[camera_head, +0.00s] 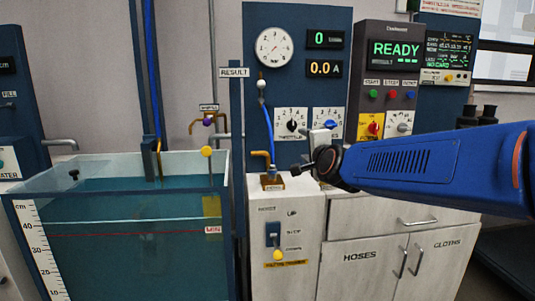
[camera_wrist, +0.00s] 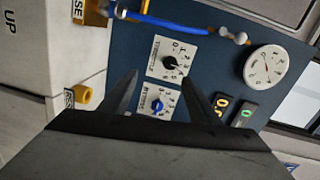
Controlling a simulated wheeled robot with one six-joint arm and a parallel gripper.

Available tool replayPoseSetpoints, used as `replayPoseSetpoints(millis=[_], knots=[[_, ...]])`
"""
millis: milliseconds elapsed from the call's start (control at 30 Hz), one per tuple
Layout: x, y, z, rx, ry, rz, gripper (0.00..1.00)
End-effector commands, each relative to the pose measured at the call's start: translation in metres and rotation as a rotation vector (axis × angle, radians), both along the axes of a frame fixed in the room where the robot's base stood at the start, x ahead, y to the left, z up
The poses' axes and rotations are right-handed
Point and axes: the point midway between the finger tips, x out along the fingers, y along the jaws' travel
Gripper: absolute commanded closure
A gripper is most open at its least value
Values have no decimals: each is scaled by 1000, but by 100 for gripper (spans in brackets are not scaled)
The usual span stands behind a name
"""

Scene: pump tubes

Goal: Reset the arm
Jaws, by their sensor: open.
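My blue arm (camera_head: 435,165) reaches in from the right in the head view. My gripper (camera_head: 305,170) is at its left end, in front of the blue panel (camera_head: 262,25) and above the white cabinet top. In the wrist view my gripper (camera_wrist: 160,95) shows two dark fingers spread apart with nothing between them. Beyond the fingers are the black knob (camera_wrist: 170,62) and the blue knob (camera_wrist: 155,105). The gripper touches nothing that I can make out.
A glass water tank (camera_head: 120,190) stands at the left. The brass pipe (camera_head: 262,160) rises from the cabinet (camera_head: 258,220) just left of the gripper. A READY control box (camera_head: 395,55) stands behind the arm. A round gauge (camera_head: 274,48) sits high on the panel.

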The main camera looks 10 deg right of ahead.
Motion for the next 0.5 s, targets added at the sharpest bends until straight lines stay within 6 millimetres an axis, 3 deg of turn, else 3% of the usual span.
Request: replayPoseSetpoints(millis=[267, 500], knots=[[-107, -7, -81, -468, 276, 218, 44], [-223, -29, -167, -868, 529, 465, 44]])
